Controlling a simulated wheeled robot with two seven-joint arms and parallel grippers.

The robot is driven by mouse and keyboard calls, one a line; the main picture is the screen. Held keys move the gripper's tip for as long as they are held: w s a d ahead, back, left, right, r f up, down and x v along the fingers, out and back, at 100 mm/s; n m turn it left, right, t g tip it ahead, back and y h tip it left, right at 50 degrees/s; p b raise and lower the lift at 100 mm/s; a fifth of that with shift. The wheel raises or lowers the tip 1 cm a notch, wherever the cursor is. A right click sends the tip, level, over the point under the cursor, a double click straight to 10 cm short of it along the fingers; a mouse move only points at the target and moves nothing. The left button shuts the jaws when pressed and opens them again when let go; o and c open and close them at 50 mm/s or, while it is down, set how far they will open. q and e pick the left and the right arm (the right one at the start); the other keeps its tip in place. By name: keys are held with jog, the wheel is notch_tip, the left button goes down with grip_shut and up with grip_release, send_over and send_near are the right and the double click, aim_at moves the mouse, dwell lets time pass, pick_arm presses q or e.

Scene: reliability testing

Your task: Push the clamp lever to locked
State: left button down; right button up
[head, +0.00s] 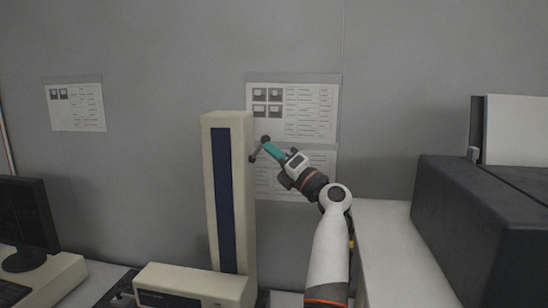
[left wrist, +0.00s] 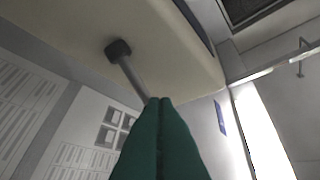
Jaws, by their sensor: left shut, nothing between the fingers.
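The clamp lever (head: 255,153) is a short dark rod on the right side of a tall cream column (head: 228,190), near its top. In the left wrist view the lever (left wrist: 131,76) is a grey rod coming out of a black round base on the cream surface. My left gripper (head: 268,149) has teal fingers and is shut with nothing held. In the left wrist view its fingertips (left wrist: 160,100) lie at the free end of the lever and partly hide it. I cannot tell whether they touch. My right gripper is not in view.
A cream box (head: 190,286) stands at the column's foot. A monitor (head: 25,222) is at the left. A large dark box (head: 480,220) stands on the right on a white surface (head: 385,245). Paper sheets (head: 292,108) hang on the grey wall behind the column.

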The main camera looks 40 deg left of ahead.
pick_arm(q)
notch_tip(320, 180, up, 9)
jog(key=b, duration=0.2)
jog(key=shift+r, duration=0.15)
dwell(0.6)
